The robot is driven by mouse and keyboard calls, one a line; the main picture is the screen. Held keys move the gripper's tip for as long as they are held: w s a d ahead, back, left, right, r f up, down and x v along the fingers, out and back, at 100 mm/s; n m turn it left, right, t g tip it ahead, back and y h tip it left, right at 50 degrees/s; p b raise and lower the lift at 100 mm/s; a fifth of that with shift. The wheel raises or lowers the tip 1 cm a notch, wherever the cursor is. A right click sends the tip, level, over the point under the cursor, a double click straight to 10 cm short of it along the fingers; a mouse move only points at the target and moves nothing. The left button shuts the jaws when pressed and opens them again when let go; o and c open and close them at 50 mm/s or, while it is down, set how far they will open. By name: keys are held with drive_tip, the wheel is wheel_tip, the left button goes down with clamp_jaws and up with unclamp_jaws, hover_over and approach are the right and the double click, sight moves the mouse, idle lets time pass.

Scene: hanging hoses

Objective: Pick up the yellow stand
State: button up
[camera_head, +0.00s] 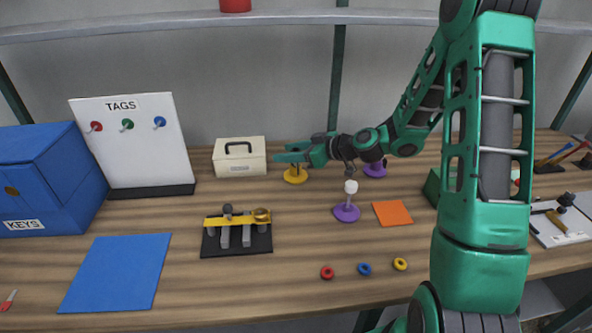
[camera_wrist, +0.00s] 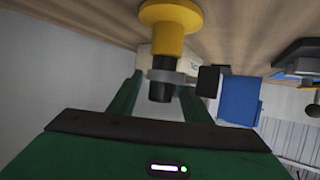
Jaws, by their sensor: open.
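The yellow stand (camera_head: 295,176) stands upright on the wooden table, in front of the beige box's right end. In the head view my gripper (camera_head: 284,153) is over it and hides its upper part. In the wrist view, where the table is at the top, the yellow stand (camera_wrist: 169,32) shows its round base, yellow post and dark upper end. My gripper (camera_wrist: 160,95) is open there, with a green finger on each side of the dark upper end. I cannot see either finger touching it.
The beige box (camera_head: 240,160) is behind and left of the stand. Purple stands (camera_head: 346,212) are to the right, one with a white top. A black fixture (camera_head: 237,240) with a yellow bar is in front. An orange square (camera_head: 392,213) lies at right. The table directly before the stand is clear.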

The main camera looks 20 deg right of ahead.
drive_tip(key=shift+w+a+f, duration=0.3)
drive_tip(key=shift+w+a, duration=0.1)
drive_tip(key=shift+w, duration=0.05)
drive_tip(key=shift+c, duration=0.2)
drive_tip(key=c, duration=1.1)
clamp_jaws()
drive_tip(key=shift+r, duration=0.2)
